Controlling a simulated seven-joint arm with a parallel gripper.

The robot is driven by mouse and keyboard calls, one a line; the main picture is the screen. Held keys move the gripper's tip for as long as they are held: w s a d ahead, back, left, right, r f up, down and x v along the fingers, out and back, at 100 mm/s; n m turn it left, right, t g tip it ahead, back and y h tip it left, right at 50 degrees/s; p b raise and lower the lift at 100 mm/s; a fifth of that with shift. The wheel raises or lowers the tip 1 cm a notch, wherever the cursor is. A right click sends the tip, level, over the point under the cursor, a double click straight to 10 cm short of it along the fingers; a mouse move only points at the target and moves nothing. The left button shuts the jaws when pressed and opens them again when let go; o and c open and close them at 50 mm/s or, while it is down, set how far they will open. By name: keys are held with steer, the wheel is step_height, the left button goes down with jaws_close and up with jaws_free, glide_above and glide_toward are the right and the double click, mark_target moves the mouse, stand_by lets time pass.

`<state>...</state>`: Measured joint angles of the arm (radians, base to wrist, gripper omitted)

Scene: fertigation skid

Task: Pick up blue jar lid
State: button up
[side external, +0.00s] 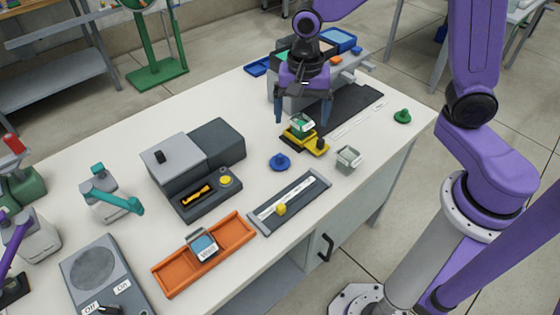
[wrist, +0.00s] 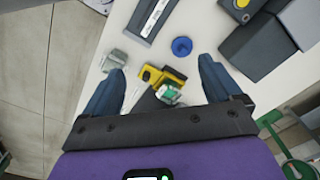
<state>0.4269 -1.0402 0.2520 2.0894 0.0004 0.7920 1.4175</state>
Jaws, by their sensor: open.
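The blue jar lid (side external: 280,161) lies on the white bench top, with a small raised knob on it. In the wrist view the blue jar lid (wrist: 182,46) is ahead of my gripper, between the lines of the two fingers and nearer the right one. My gripper (side external: 302,116) is open and empty, pointing down above the yellow and black device, behind and to the right of the lid in the side view. Both spread fingers of my gripper (wrist: 158,68) show in the wrist view. Nothing hides the lid.
The yellow and black device (side external: 318,147) with a green-topped clear block (side external: 301,124) stands under my gripper, close to the lid. A clear container (side external: 348,159), a grey rail tray (side external: 290,203) and a dark grey machine (side external: 205,200) surround the lid. A green lid (side external: 402,116) lies farther right.

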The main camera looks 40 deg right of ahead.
steer(key=w+f+m, duration=0.4)
steer(key=w+m, duration=0.3)
steer(key=m, duration=0.1)
glide_above(278, 156)
steer(key=shift+m, duration=0.4)
steer(key=f, duration=1.1)
steer(key=shift+s+d+f, duration=0.15)
steer(key=shift+d+f, duration=0.05)
steer(key=shift+f, duration=0.1)
steer(key=shift+a+f, duration=0.15)
steer(key=shift+f, duration=1.3)
steer(key=shift+a+f, duration=0.1)
steer(key=shift+f, duration=1.35)
steer(key=c, duration=1.1)
